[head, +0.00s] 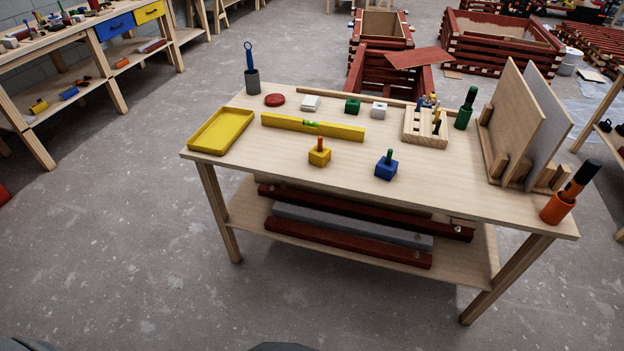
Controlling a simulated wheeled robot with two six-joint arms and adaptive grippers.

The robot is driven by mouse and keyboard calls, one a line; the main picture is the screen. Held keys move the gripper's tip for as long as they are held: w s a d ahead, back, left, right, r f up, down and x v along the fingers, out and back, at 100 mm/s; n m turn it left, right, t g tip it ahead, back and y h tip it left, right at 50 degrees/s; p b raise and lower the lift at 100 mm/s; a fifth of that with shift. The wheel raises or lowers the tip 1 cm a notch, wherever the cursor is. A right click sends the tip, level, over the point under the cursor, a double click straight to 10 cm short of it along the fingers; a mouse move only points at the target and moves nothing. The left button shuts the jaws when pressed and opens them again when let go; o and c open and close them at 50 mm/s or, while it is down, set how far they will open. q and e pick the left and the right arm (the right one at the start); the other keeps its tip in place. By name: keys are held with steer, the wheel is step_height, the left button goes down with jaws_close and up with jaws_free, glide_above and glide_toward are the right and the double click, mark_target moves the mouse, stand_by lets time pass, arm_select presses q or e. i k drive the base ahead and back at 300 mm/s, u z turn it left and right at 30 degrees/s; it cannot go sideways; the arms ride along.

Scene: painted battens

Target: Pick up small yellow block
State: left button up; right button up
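A small yellow block (319,157) stands on the wooden workbench (245,150), near the middle of its front half. An orange-red peg (320,143) sticks up from its top. A small blue block (386,169) with a green peg stands to its right. A yellow level (313,127) with a green vial lies behind the yellow block. Neither of my grippers is in the head view.
A yellow tray (221,130) lies at the left end. Small blocks, a slotted wooden rack (425,130), a green cup (463,117), upright boards (512,120) and an orange cup (558,207) stand behind and right. Bench space around the yellow block is clear.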

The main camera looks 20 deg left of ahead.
mark_target(320, 159)
steer(key=z, duration=0.05)
steer(key=k, duration=0.5)
steer(key=u, duration=0.95)
steer(key=i, duration=0.9)
steer(key=u, duration=0.1)
